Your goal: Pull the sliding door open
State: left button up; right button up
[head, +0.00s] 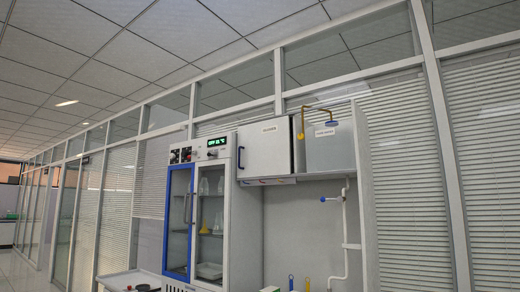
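A tall white cabinet (245,235) with a green digital display stands near the middle of the view. Its left front is a blue-framed glass door (179,225) with a vertical handle (191,208). To the right of that door, flasks show on shelves behind the cabinet front. A long partition wall of framed panels with blinds (118,205) runs along the back and left. I cannot tell which of these panels or doors is the sliding one. Neither of my grippers is in view.
A white wall cabinet (266,148) with a blue handle hangs right of the tall cabinet. A yellow pipe (302,115) and a white pipe with a blue valve (345,220) are farther right. A pale worktop (128,278) is at lower left. Floor (22,268) is open at far left.

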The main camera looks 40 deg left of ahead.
aim_at(263, 148)
jog(key=i+j+u, duration=0.1)
jog(key=u, duration=0.35)
jog(key=i+j+u, duration=0.15)
jog(key=i+u, duration=0.2)
jog(key=i, duration=0.25)
jog(key=i+u, duration=0.35)
jog(key=i, duration=0.25)
